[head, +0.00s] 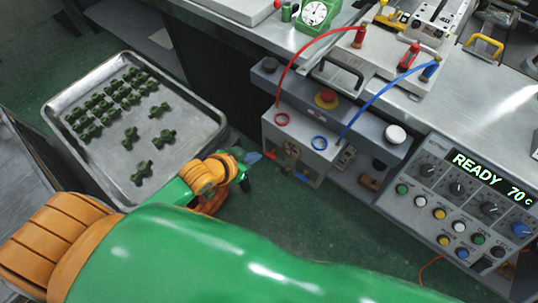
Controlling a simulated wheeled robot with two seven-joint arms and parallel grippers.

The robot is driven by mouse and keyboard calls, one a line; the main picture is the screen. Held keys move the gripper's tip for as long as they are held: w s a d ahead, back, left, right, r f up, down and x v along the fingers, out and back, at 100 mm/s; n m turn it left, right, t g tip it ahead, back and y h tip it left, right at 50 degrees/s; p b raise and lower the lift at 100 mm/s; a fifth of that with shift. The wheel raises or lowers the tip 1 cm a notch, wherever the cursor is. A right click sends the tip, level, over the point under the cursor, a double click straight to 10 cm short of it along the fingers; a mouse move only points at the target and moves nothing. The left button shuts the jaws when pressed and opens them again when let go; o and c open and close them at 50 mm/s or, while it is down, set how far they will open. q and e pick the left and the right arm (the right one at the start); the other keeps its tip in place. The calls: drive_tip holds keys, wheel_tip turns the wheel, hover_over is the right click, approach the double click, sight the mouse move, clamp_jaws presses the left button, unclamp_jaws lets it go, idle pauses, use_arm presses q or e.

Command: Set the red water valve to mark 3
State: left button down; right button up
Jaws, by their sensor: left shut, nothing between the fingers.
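A grey water box (328,157) hangs at the bench front, with a red ring (281,119) and a blue ring (319,142) on its top. On its front face is a small round part with red on it (291,149), which looks like the red water valve. Its marks and pointer are too small to read. My left gripper (251,166) is shut and empty, just left of the box front, and appears apart from the valve. My right gripper is out of view.
A metal tray (198,133) with several dark green pieces lies at the left. A red hose (290,65) and a blue hose (384,92) arch above the box. A control panel reading READY 70 C (463,205) stands at the right. Green floor shows below the box.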

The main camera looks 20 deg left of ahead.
use_arm(q)
drive_tip(key=b, duration=0.3)
hover_over(269, 155)
drive_tip(key=s, duration=0.3)
wheel_tip(269, 155, down, 7)
drive_tip(key=shift+w+d+f+b, duration=0.15)
drive_tip(key=shift+w+f+b, duration=0.15)
drive_tip(key=shift+f, duration=0.3)
drive_tip(key=shift+w+d+f+b, duration=0.15)
drive_tip(key=shift+f+b, duration=0.1)
drive_tip(key=shift+f, duration=1.05)
drive_tip(key=shift+a, duration=0.1)
